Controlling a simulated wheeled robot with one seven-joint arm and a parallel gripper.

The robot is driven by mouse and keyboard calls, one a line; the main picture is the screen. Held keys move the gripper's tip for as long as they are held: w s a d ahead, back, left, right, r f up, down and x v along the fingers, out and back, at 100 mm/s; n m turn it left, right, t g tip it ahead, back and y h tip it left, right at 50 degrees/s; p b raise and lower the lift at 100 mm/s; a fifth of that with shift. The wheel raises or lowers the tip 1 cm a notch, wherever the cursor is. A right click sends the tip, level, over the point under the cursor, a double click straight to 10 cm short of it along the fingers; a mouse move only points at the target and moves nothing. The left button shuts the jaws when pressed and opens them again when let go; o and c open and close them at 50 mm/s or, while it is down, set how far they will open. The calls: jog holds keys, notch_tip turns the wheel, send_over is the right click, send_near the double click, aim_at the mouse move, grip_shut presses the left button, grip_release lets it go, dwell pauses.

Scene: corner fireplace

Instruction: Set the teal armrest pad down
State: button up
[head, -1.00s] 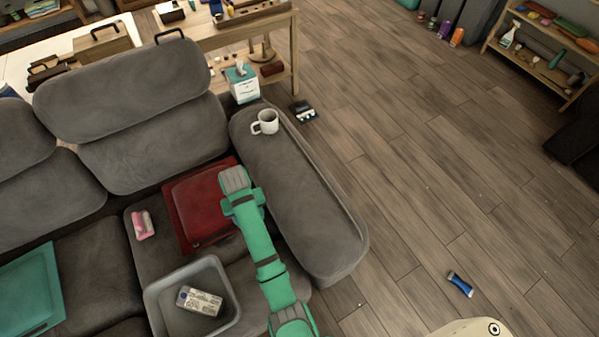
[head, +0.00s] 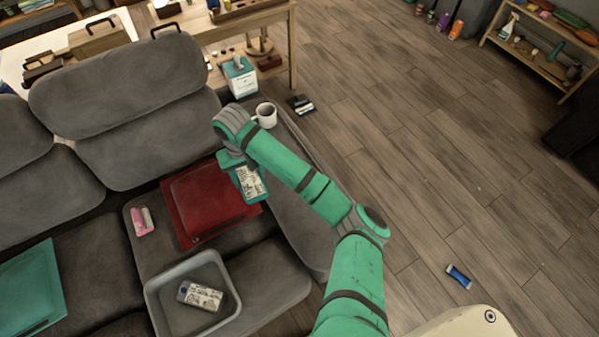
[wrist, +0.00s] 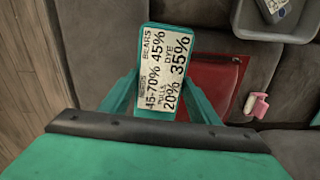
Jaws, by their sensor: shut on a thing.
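The teal armrest pad (wrist: 187,34) is a small flat teal block with a white printed label, held in my gripper (wrist: 163,92). In the wrist view the teal fingers stand on either side of its lower part. In the head view my gripper (head: 238,166) and the labelled pad (head: 250,182) appear over the right part of the red cushion (head: 195,207), near the grey armrest. I cannot tell the pad's height above the cushion. My arm covers much of the armrest (head: 288,150).
A white mug (head: 266,115) and a tissue box (head: 240,77) stand near the armrest's far end. A grey tray (head: 160,318) holds a labelled grey device (head: 200,296). A pink-and-white item (head: 142,221) lies on the seat, with a teal cushion (head: 30,287) at left.

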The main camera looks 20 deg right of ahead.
aim_at(256, 177)
jog(key=shift+s+d+r, duration=0.25)
jog(key=shift+d+r, duration=0.3)
jog(key=shift+r, duration=0.1)
jog(key=shift+s+d+r, duration=0.2)
jog(key=shift+d+r, duration=0.35)
jog(key=shift+r, duration=0.05)
jog(key=s+d+f+n, duration=0.1)
jog(key=s+d, duration=0.3)
jog(key=s, duration=0.5)
jog(key=s+d, duration=0.4)
jog(key=s, duration=0.5)
jog(key=w+d+f, duration=0.6)
jog(key=d, duration=0.1)
jog(key=w+d+f, duration=0.3)
jog(key=f, duration=0.1)
jog(key=shift+d+f, duration=0.1)
jog(key=shift+d, duration=0.3)
jog(key=shift+d+f, duration=0.15)
jog(key=shift+f, duration=0.15)
notch_tip(256, 177, down, 3)
jog(key=shift+r, duration=0.1)
jog(key=shift+s, duration=0.1)
